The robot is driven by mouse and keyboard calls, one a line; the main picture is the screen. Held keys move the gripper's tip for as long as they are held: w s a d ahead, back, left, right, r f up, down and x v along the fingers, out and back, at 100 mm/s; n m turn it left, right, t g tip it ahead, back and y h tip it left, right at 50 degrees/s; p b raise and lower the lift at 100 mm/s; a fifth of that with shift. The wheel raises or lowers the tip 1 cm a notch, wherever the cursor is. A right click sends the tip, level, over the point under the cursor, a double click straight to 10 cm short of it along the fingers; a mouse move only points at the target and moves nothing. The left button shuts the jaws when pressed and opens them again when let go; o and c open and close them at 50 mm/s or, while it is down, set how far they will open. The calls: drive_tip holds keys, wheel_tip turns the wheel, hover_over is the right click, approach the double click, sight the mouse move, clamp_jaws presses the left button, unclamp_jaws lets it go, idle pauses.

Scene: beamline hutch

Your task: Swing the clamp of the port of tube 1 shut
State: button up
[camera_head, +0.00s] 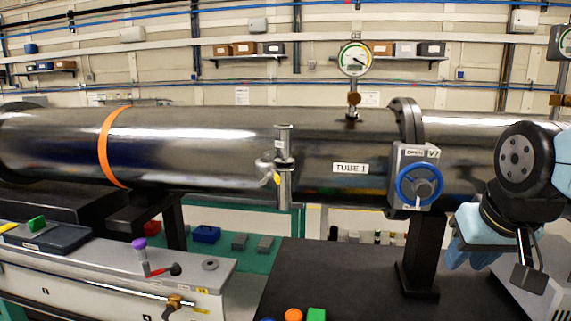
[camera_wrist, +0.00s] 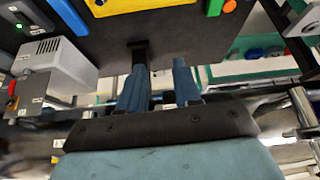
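The long steel tube 1 (camera_head: 225,150) runs across the head view, with a white "TUBE 1" label. Its port (camera_head: 284,170) is an upright steel fitting on the tube's near side, left of the label. The clamp (camera_head: 264,168) appears as a small metal piece at the port's left side, with a yellow bit beside it; its exact angle is too small to tell.
A blue handwheel valve (camera_head: 419,184) on a grey box stands between the port and my arm. A black post (camera_head: 424,258) holds up the tube. A dark bench top (camera_head: 345,275) lies below. A round gauge (camera_head: 354,59) rises above the tube. A grey bench (camera_head: 110,272) is at left.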

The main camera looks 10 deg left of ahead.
drive_tip(key=shift+a, duration=0.2)
wheel_tip(320, 180, up, 24)
drive_tip(key=n+g, duration=0.4)
drive_tip(key=g, duration=0.2)
hover_over(277, 175)
wheel_tip(277, 175, down, 14)
drive_tip(key=shift+r, duration=0.1)
drive_tip(key=shift+c, duration=0.2)
clamp_jaws()
